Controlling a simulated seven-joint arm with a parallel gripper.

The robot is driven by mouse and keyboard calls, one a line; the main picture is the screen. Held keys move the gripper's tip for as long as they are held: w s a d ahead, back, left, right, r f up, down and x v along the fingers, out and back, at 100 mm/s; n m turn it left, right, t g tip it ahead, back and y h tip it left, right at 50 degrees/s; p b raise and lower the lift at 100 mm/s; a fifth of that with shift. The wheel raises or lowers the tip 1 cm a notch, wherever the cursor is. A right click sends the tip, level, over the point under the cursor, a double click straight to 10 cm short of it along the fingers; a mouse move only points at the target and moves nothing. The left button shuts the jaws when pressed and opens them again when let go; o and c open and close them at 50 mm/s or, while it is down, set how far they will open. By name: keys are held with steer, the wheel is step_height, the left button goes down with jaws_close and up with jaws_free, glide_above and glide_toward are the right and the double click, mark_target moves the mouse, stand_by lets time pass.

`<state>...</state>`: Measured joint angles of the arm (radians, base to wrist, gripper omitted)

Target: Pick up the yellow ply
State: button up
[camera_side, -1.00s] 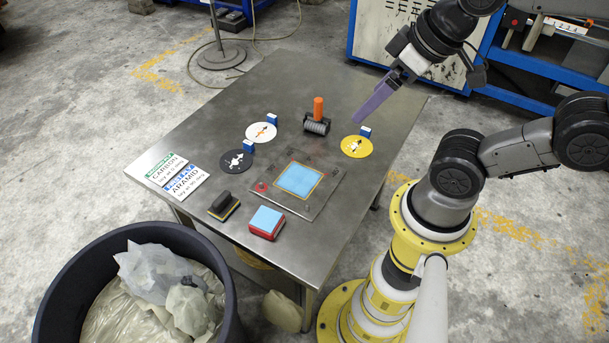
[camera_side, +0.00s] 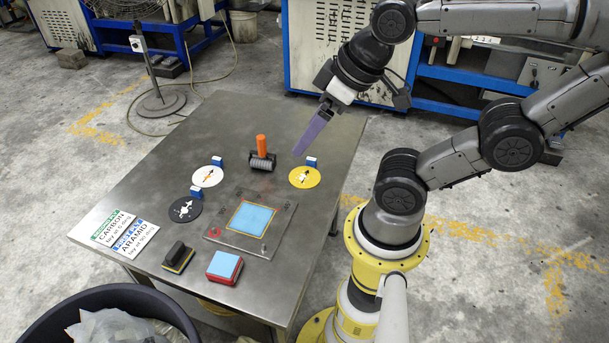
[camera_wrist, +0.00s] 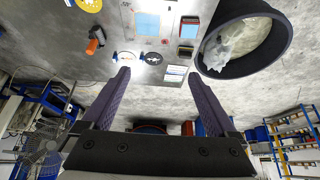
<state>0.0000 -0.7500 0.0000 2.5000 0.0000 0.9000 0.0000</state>
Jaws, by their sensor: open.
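The yellow ply (camera_side: 298,183) is a round yellow disc with a black-and-white mark. It lies flat on the metal table, with a small blue-and-white block (camera_side: 311,161) at its back edge. In the wrist view the yellow ply (camera_wrist: 90,4) is cut off by the top edge, left of centre. My gripper (camera_side: 297,151) has long purple fingers and hangs tilted above the table, its tips just behind the yellow ply in the side view. In the wrist view my gripper (camera_wrist: 158,72) is spread wide with nothing between its fingers.
An orange-handled roller (camera_side: 262,156) stands left of the yellow ply. White (camera_side: 207,177) and black (camera_side: 182,210) discs lie further left. A press plate with a blue square (camera_side: 250,219) is in front.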

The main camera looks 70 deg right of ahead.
steer(key=shift+c, duration=0.8)
